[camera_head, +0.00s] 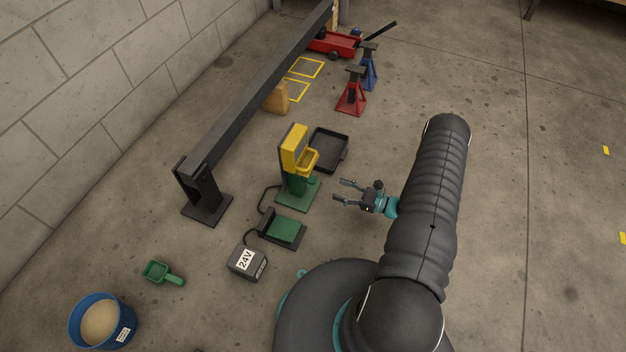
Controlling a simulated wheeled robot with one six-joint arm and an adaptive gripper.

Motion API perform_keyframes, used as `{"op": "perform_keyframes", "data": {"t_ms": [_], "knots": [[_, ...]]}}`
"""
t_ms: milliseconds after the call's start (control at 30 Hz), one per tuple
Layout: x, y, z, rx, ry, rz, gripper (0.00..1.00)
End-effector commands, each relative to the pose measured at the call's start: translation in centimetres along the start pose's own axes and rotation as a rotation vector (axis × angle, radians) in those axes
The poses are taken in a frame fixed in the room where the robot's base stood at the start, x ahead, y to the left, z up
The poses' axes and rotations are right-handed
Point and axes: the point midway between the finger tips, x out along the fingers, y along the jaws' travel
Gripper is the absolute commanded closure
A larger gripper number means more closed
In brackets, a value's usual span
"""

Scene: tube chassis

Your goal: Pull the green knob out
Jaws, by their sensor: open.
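A yellow and green stand (294,150) stands upright on a green base plate near the middle of the view, with a yellow tray-like part on its right side. A small green part (313,181) low on the stand's right side may be the green knob, but it is too small to be sure. My gripper (342,191) is to the right of the stand, with its fingers pointing left toward it. The fingers are apart and empty. A gap shows between the fingertips and the stand.
A black tray (343,157) lies behind the stand. A green pedal (285,230) and a 24V box (245,262) lie in front. A dark beam (250,95) runs along the left. A green scoop (160,272) and blue bucket (78,325) are at lower left. Right floor is clear.

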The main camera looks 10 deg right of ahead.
Motion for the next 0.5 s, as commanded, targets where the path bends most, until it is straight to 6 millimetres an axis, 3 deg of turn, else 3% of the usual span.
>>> {"op": "perform_keyframes", "data": {"t_ms": [300,500], "knots": [[6.2,0.2,0.0,-0.001,0.0,0.006,0.43],[9.2,0.1,0.0,-0.002,0.0,0.004,0.43]]}}
